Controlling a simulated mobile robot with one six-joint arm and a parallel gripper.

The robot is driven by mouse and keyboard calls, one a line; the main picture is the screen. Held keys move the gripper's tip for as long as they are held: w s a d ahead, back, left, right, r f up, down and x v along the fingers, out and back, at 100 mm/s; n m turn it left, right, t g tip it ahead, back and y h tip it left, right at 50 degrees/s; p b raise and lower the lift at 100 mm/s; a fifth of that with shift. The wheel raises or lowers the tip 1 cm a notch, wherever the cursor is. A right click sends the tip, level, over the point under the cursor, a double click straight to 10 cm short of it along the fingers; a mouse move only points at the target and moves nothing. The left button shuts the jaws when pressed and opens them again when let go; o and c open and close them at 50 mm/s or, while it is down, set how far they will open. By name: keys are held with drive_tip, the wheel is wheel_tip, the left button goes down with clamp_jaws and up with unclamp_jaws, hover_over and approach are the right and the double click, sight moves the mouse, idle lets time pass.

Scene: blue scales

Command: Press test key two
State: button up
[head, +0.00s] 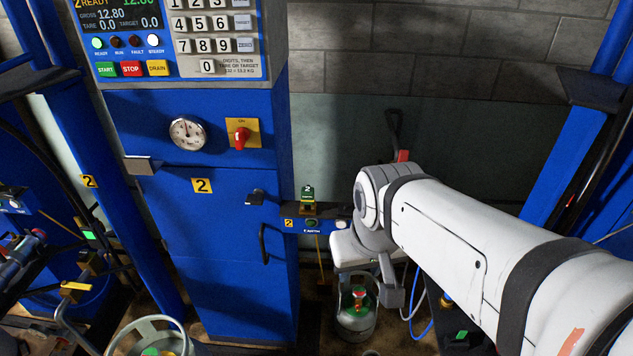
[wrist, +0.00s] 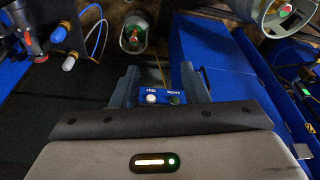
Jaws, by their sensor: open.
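In the wrist view, a small blue panel shows between the two fingers of my gripper (wrist: 159,78). It carries a white round key labelled TEST (wrist: 151,98) and a green round key labelled EARTH (wrist: 174,99). My gripper is open, with nothing held between the fingers. I cannot tell whether it touches the panel. In the head view, a blue key box with a yellow 2 tag (head: 289,224) juts from the right side of the blue cabinet. My wrist stands just right of and in front of this box.
The blue cabinet (head: 202,240) with keypad, gauge and red knob (head: 242,136) stands left of my arm. A gas cylinder (head: 355,308) stands below my wrist. Hoses hang at both sides.

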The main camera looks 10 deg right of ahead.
clamp_jaws()
idle(1.3)
